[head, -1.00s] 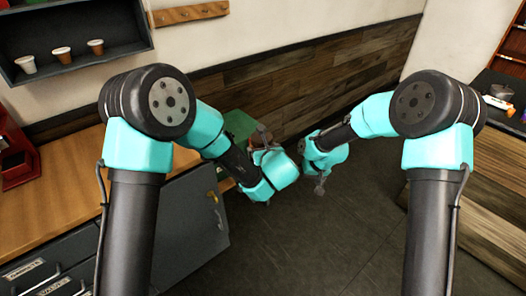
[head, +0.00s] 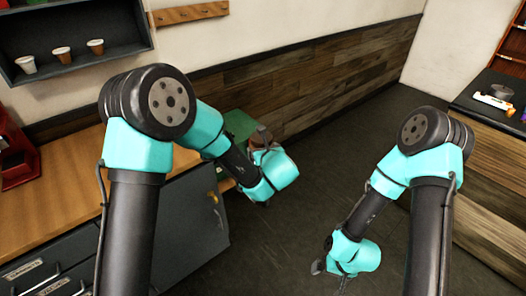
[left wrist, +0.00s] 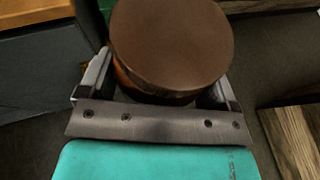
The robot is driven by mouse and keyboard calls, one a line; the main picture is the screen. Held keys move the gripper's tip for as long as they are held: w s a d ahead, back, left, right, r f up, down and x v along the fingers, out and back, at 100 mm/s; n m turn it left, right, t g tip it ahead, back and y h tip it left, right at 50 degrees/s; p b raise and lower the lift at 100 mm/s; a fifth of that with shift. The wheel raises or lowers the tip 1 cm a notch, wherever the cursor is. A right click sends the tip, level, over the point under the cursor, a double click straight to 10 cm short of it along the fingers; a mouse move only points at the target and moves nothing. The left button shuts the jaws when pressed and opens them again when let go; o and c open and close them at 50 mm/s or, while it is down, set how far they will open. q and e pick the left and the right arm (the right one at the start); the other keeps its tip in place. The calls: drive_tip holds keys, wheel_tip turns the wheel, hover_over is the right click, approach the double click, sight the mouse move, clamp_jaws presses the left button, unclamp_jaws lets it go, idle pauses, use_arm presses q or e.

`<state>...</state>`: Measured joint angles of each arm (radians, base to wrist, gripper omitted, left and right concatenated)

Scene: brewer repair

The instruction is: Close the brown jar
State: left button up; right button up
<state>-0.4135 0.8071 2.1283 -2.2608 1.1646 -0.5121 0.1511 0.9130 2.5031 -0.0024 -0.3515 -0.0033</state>
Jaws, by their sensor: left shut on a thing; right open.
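The brown jar (left wrist: 172,45) fills the top middle of the left wrist view, seen from above. Its top is a flat, round, brown disc that looks like a lid seated on the darker, glossy body. My left gripper (head: 264,143) is shut on the jar, with one finger on each side of the body. In the head view my left arm hides most of the jar. My right gripper (head: 330,272) is open and empty, low over the floor and well apart from the jar.
A wooden counter (head: 75,180) with grey drawers and a cabinet door (head: 190,215) stands at left. A green item (head: 238,124) lies near its end. A shelf (head: 95,52) holds small cups. Another counter (head: 500,160) stands at right. The floor between is clear.

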use_arm(q)
drive_tip(key=shift+r, duration=0.1)
drive_tip(key=s+a+r+n+g+y, duration=0.1)
drive_tip(key=a+n+g+y, duration=0.65)
drive_tip(key=a, duration=2.15)
drive_tip(key=s+a+n+g, duration=0.1)
drive_tip(key=s+a+n, duration=0.1)
drive_tip(key=a, duration=0.2)
drive_tip(key=s+a+n+g+y, duration=0.1)
drive_tip(key=s+a+n+g, duration=0.1)
drive_tip(key=a, duration=0.3)
drive_tip(key=s+a+n+g+y, duration=0.1)
drive_tip(key=s+a+n, duration=0.1)
drive_tip(key=a, duration=0.3)
drive_tip(key=shift+s+a+r, duration=0.1)
drive_tip(key=shift+s+r, duration=0.05)
drive_tip(key=shift+s, duration=0.3)
drive_tip(key=shift+s+a+r, duration=0.1)
drive_tip(key=shift+s+r, duration=0.05)
drive_tip(key=shift+s, duration=0.3)
drive_tip(key=s+a+n+g, duration=0.4)
drive_tip(key=s+a+g, duration=0.1)
drive_tip(key=s+a, duration=0.3)
drive_tip(key=shift+s+a+r, duration=0.35)
drive_tip(key=shift+s+a, duration=0.05)
drive_tip(key=shift+a, duration=0.1)
drive_tip(key=shift+n+h, duration=0.25)
